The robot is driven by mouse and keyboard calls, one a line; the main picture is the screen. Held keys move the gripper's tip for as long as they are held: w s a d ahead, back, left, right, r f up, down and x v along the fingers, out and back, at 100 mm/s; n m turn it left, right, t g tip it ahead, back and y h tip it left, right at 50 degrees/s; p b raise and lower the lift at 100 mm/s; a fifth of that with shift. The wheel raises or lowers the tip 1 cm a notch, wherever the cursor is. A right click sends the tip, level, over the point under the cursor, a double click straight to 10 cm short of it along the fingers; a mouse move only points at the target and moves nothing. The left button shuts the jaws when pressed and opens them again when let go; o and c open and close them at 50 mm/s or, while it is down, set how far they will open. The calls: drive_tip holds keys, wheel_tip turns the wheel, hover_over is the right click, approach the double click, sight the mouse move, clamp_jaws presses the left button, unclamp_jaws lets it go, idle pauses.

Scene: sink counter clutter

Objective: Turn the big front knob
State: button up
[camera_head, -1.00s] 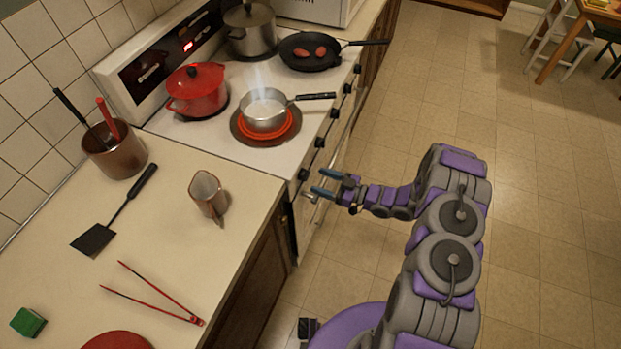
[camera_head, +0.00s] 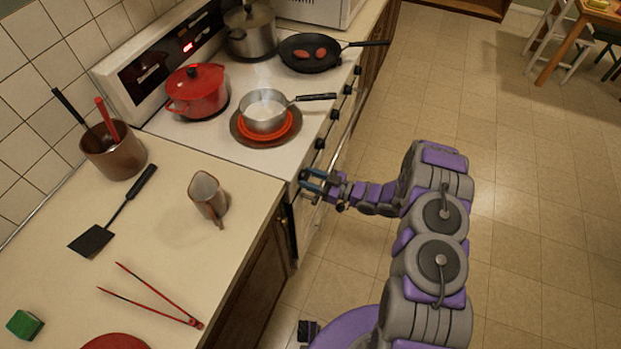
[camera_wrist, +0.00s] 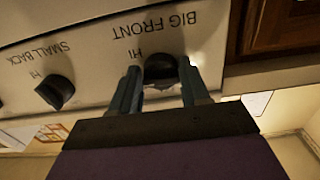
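The big front knob (camera_wrist: 160,68) is dark and round and sits under the upside-down label BIG FRONT in the wrist view. My gripper (camera_wrist: 158,80) is open, with one finger on each side of the knob. I cannot tell whether the fingers touch it. In the head view my gripper (camera_head: 308,182) is at the near front corner of the stove (camera_head: 205,140) and covers the knob. A steel saucepan (camera_head: 264,118) sits on a glowing red burner (camera_head: 290,127).
The small back knob (camera_wrist: 56,91) is beside the big front knob. More knobs (camera_head: 333,115) line the stove front. A red pot (camera_head: 198,92) and a black frying pan (camera_head: 300,60) stand on the stove.

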drive_tip(key=c, duration=0.6)
drive_tip(key=shift+o, duration=0.2)
drive_tip(key=shift+n, duration=0.3)
drive_tip(key=shift+n+p, duration=0.6)
drive_tip(key=shift+n, duration=0.3)
drive_tip(key=n, duration=0.2)
drive_tip(key=shift+n, duration=0.3)
drive_tip(key=shift+n+b, duration=0.35)
drive_tip(key=shift+n, duration=1.95)
drive_tip(key=o, duration=1)
drive_tip(key=shift+w, duration=0.1)
